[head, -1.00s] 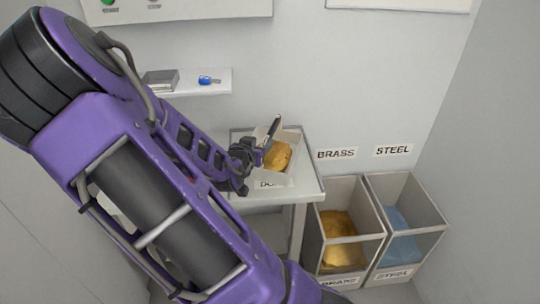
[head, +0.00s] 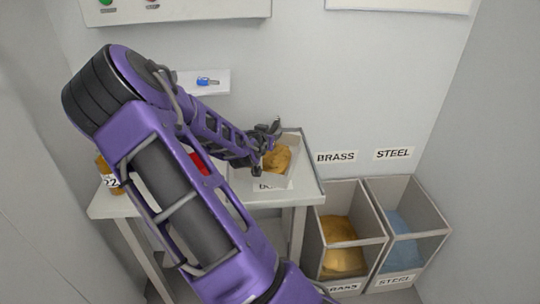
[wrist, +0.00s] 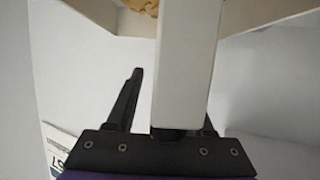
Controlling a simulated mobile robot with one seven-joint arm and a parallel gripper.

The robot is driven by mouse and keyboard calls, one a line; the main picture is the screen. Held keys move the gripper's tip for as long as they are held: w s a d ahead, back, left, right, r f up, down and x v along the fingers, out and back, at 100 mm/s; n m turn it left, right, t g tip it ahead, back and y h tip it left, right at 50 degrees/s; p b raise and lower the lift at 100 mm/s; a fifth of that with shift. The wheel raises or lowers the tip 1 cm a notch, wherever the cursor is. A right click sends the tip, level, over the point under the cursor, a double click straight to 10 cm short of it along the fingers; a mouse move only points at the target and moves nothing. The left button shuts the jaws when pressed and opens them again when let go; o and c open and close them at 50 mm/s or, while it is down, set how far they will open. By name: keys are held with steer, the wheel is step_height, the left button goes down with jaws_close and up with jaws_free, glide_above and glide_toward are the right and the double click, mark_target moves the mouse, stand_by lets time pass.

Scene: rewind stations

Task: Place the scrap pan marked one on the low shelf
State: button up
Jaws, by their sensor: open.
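My gripper (head: 266,146) is open over the left side of a light, open-topped box (head: 297,150) with golden scrap in it. The box stands on the right part of the table. A white label on its front starts with "DO", the rest being hidden. In the wrist view a pale bar (wrist: 187,60) runs down between my fingers and partly hides the right finger. I cannot tell whether it touches them. Golden scrap (wrist: 142,5) shows at the top there. I can read no mark "one" on any pan. A low shelf is not clearly visible.
The table (head: 310,190) also holds an orange bottle (head: 107,172) and a red thing (head: 200,163) behind my arm. A wall shelf (head: 215,88) bears a blue object (head: 207,81). Brass (head: 318,215) and steel (head: 408,218) bins stand on the floor at right.

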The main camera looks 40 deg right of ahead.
jaws_close()
steer(key=shift+r, duration=0.1)
stand_by(1.2)
